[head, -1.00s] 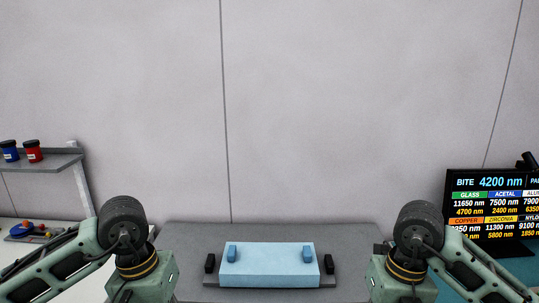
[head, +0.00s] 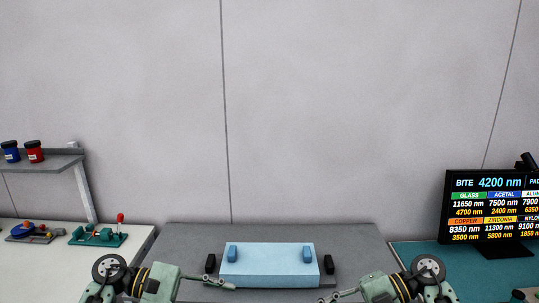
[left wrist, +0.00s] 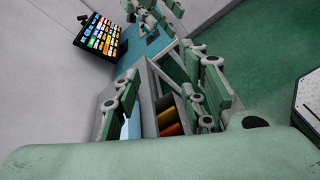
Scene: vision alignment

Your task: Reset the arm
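My left arm comes in at the lower left of the head view, with its gripper (head: 222,284) pointing inward in front of the light blue block. In the left wrist view the two fingers of my left gripper (left wrist: 165,85) stand apart with nothing held between them. My right gripper (head: 335,296) points inward at the bottom of the head view, partly cut off by the frame edge. Its opening cannot be made out. The light blue block (head: 268,267) with two blue pegs sits on the grey table (head: 190,240), between two black posts.
A monitor (head: 495,210) with coloured number panels stands on the teal table at right. A green device with a red-tipped lever (head: 98,237) and another small device (head: 33,232) stand on the white table at left. A shelf (head: 62,160) holds blue and red jars.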

